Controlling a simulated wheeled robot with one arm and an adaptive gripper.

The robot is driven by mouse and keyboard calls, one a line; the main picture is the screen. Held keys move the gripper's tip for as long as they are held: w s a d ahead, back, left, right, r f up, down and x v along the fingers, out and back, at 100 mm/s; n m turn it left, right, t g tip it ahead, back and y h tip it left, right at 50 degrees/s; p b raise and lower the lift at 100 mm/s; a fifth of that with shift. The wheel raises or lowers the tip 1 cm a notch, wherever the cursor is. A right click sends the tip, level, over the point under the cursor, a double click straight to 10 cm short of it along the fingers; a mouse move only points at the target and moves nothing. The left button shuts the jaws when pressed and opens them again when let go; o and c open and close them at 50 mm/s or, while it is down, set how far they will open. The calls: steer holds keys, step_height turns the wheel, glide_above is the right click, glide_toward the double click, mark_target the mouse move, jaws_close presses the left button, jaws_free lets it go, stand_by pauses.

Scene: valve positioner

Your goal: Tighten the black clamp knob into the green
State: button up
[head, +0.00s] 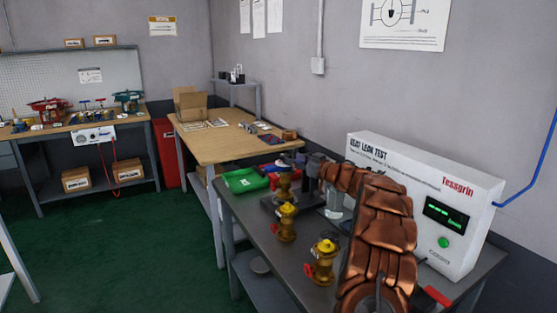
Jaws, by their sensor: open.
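The leak tester (425,190), a white box marked "Tessgrin", stands on the grey bench with lit green bars on its dark display (446,214) and a green button below. My copper-coloured arm reaches across the bench from the lower right. My gripper (308,174), dark and small in the head view, is open just right of this valve. The black clamp knob cannot be made out; it may be hidden behind the gripper or too dark to separate.
Two yellow valves with red parts, a middle one (287,222) and a front one (324,262), stand loose on the grey bench (265,243). A green tray (245,180) and a red one lie at its far end. A wooden table (215,147) stands behind. Green floor at left is open.

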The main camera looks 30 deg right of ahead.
steer(key=shift+w+a+r, duration=0.1)
steer(key=shift+w+a, duration=0.1)
steer(key=shift+w, duration=0.45)
steer(key=shift+p+x, duration=0.5)
steer(key=shift+x, duration=2.7)
steer(key=shift+d, duration=0.1)
steer(key=c, duration=0.9)
